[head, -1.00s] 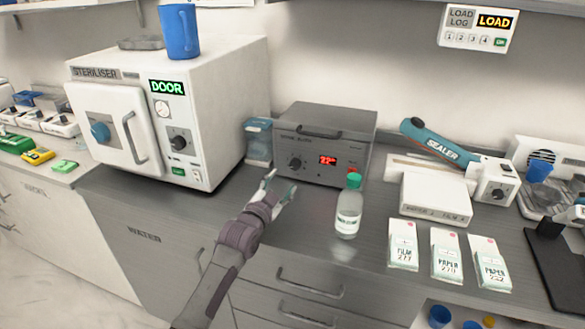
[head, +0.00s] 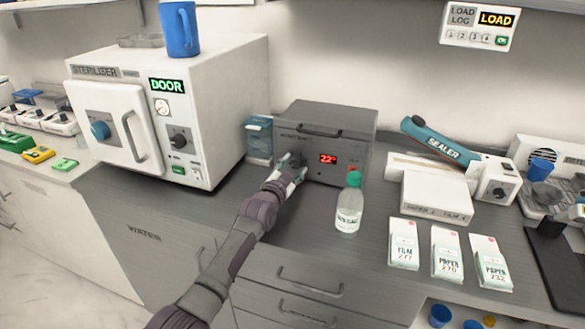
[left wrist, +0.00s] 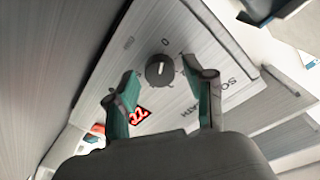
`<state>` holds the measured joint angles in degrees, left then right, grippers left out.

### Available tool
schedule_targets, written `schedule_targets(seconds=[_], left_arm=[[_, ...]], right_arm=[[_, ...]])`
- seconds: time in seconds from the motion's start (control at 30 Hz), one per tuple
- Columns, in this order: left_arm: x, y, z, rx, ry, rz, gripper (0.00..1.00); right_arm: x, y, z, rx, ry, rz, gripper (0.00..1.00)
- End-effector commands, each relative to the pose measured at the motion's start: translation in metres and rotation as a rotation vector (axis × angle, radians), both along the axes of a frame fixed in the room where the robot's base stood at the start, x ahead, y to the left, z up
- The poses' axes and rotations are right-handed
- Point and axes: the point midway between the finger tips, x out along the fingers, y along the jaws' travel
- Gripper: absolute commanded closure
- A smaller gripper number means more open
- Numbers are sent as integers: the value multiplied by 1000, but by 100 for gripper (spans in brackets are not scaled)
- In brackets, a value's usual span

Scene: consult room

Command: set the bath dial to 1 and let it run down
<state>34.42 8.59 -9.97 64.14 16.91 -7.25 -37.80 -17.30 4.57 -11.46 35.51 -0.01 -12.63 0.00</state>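The bath is a grey metal box (head: 330,120) with a red lit display reading about 22 (head: 327,159), standing on the counter right of the steriliser. Its round dark dial (left wrist: 159,71) shows in the left wrist view, with a pale pointer line. In the head view the dial is mostly hidden behind my left gripper (head: 291,166). My left gripper is open, its two green-padded fingers (left wrist: 165,95) spread apart on either side of the dial, short of it or just around it; I cannot tell whether they touch. My right gripper is not in view.
A clear bottle with a green cap (head: 349,205) stands close in front of the bath's right side. A blue-lidded container (head: 259,138) stands between bath and steriliser (head: 170,110). Pouch boxes (head: 447,255) and a sealer (head: 440,141) are to the right.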

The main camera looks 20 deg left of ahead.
Motion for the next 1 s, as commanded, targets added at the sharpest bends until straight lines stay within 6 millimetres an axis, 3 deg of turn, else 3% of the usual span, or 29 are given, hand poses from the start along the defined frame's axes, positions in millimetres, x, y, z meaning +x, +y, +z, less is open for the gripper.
schedule_targets(seconds=[0.03,0.2,0.3,0.67,1.0], left_arm=[[0,0,0,0,0,0,60],[0,0,0,0,0,0,88],[0,0,0,0,0,0,100],[0,1,0,73,-1,0,100],[0,0,0,331,-10,0,100]], right_arm=[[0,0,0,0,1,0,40],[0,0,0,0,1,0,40],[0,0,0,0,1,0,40],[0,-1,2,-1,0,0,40],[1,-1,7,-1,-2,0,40]])
